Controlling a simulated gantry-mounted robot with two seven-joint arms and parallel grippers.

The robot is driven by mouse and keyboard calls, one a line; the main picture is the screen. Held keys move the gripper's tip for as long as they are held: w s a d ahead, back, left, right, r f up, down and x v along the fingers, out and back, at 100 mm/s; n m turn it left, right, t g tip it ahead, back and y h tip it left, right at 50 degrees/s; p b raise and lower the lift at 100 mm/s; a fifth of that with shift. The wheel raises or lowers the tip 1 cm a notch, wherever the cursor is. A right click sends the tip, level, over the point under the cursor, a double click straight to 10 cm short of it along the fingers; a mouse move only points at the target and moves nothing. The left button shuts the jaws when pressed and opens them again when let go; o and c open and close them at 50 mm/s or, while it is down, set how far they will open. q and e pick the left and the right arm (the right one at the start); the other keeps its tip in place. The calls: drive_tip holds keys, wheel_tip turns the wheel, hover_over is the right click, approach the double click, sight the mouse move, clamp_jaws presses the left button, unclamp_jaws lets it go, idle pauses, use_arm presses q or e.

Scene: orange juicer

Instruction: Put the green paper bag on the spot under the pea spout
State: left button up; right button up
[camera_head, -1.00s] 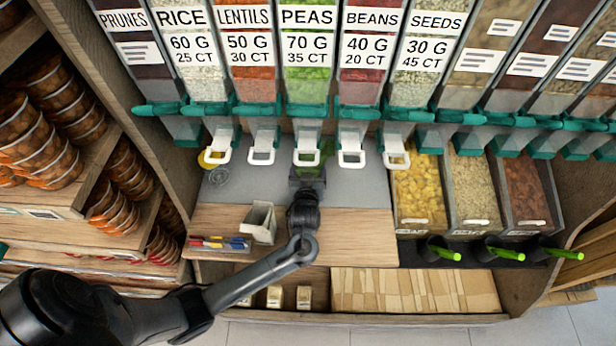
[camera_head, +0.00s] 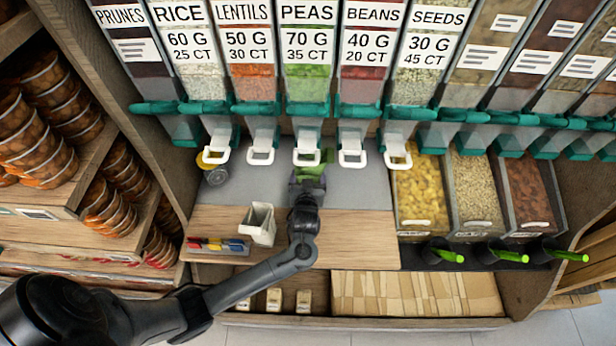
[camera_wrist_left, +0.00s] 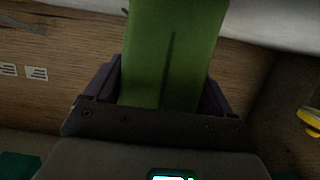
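The green paper bag (camera_wrist_left: 172,50) fills the upper middle of the left wrist view, upright between the two fingers of my left gripper (camera_wrist_left: 165,85), which is shut on it. In the head view the bag (camera_head: 325,157) is mostly hidden behind my left gripper (camera_head: 308,182), and only a green edge shows. The gripper is over the grey counter just in front of the pea spout (camera_head: 307,157) with its white handle. The spot under the spout is hidden. I cannot tell whether the bag touches the counter. My right gripper is not in view.
Spout handles for lentils (camera_head: 260,157) and beans (camera_head: 352,158) flank the pea one. A yellow round thing (camera_head: 211,161) is at the counter's left. The counter's right part (camera_head: 370,190) is clear.

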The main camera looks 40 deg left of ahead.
use_arm(q)
drive_tip(key=shift+o, duration=1.2)
drive_tip(key=shift+r, duration=0.25)
drive_tip(key=s+d+r+m+g+h+p, duration=0.3)
drive_tip(key=s+d+h, duration=0.5)
drive_tip(key=s+d, duration=0.6)
drive_tip(key=s+r+m+g+h, duration=0.1)
drive_tip(key=s+m+g, duration=0.4)
drive_tip(key=s, duration=0.9)
drive_tip(key=shift+s+a+r+m, duration=0.4)
drive_tip(key=shift+r+m, duration=0.2)
drive_tip(key=shift+m, duration=0.2)
